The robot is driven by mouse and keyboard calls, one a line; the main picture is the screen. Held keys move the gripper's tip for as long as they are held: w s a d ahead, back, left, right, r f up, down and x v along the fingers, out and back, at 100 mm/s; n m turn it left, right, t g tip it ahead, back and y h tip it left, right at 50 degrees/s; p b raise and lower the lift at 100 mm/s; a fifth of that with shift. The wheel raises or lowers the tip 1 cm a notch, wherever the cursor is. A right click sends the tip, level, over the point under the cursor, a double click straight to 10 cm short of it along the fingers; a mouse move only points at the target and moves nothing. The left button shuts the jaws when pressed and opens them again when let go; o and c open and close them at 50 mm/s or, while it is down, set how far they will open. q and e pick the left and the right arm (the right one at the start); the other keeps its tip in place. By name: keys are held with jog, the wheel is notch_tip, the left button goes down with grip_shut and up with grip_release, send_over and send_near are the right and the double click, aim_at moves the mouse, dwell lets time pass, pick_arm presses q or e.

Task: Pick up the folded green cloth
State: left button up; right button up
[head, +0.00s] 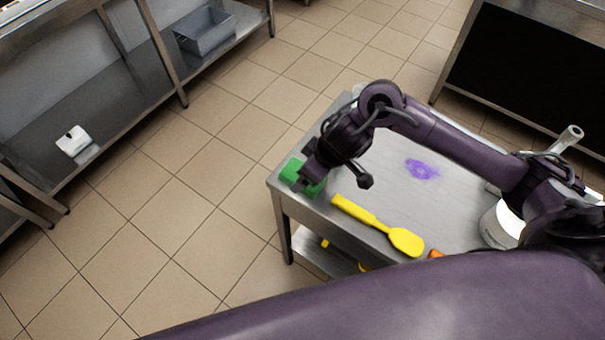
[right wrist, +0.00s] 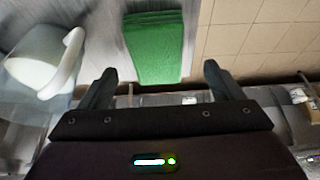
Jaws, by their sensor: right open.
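The folded green cloth (head: 292,171) lies at the left corner of the steel table in the head view, partly hidden by my right gripper. In the right wrist view the green cloth (right wrist: 154,48) lies flat with its folded layers at the top. My right gripper (right wrist: 158,82) is open, and the cloth's near end shows between its fingertips. The fingers are not closed on it. In the head view my right gripper (head: 312,182) is over the cloth's right part. My left gripper is not in view.
A yellow spatula (head: 380,227) lies along the table's (head: 385,190) near edge. A purple smear (head: 421,170) marks the tabletop. A white container (head: 501,226) stands at the right. In the wrist view, a clear jug (right wrist: 45,65) stands left of the cloth.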

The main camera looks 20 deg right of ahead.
aim_at(288, 175)
jog(key=x, duration=0.3)
jog(key=shift+w, duration=0.2)
jog(key=shift+w+a+f, duration=0.1)
jog(key=shift+w+f, duration=0.2)
jog(key=shift+f, duration=0.25)
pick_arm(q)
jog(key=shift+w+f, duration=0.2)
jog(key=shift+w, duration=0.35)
pick_arm(e)
jog(key=c, duration=1.1)
